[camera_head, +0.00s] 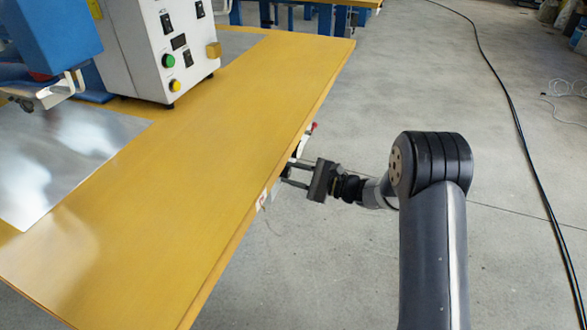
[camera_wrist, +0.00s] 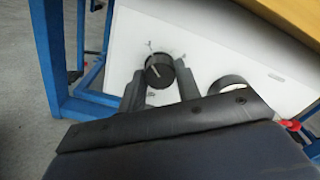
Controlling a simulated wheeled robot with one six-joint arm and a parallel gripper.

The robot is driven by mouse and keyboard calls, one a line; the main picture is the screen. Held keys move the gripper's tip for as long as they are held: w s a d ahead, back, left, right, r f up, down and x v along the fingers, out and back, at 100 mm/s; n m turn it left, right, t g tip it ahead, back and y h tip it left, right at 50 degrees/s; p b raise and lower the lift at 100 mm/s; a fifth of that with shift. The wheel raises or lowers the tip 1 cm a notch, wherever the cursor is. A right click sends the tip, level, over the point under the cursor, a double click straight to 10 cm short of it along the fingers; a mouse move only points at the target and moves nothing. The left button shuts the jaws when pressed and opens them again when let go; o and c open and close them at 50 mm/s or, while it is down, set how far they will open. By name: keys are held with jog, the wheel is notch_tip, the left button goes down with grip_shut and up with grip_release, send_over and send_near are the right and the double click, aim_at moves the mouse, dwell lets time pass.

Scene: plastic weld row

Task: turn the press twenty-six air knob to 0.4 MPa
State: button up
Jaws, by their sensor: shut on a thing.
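The black air knob (camera_wrist: 158,68) sits on a white panel (camera_wrist: 215,48) under the table edge in the wrist view. Its pale pointer line shows, with small marks on the panel around it that are too small to read. My gripper (camera_wrist: 161,75) is shut on the knob, one finger on each side. In the head view my gripper (camera_head: 287,175) reaches in at the table's front edge, and the knob is hidden there. A round gauge (camera_wrist: 228,82) is beside the knob, partly covered by my gripper, so no reading shows.
The yellow tabletop (camera_head: 190,200) overhangs the panel. A red part (camera_wrist: 290,125) sits to the right of the gauge. Blue frame legs (camera_wrist: 55,60) stand left of the panel. A white control box (camera_head: 160,50) stands on the table. The floor at right is open, with a black cable (camera_head: 500,85).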

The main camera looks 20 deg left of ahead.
jog(key=m+p, duration=0.2)
jog(key=m, duration=0.1)
jog(key=shift+m, duration=0.3)
jog(key=shift+m+p, duration=0.65)
jog(key=shift+m, duration=0.55)
jog(key=shift+f+m, duration=0.1)
jog(key=shift+m, duration=0.2)
jog(key=o, duration=1)
jog(key=shift+c, duration=0.2)
jog(key=shift+d, duration=0.1)
jog(key=d+p, duration=0.1)
jog(key=d, duration=0.9)
jog(key=shift+s+d+p, duration=0.3)
jog(key=shift+s+p, duration=0.1)
jog(key=shift+s, duration=0.05)
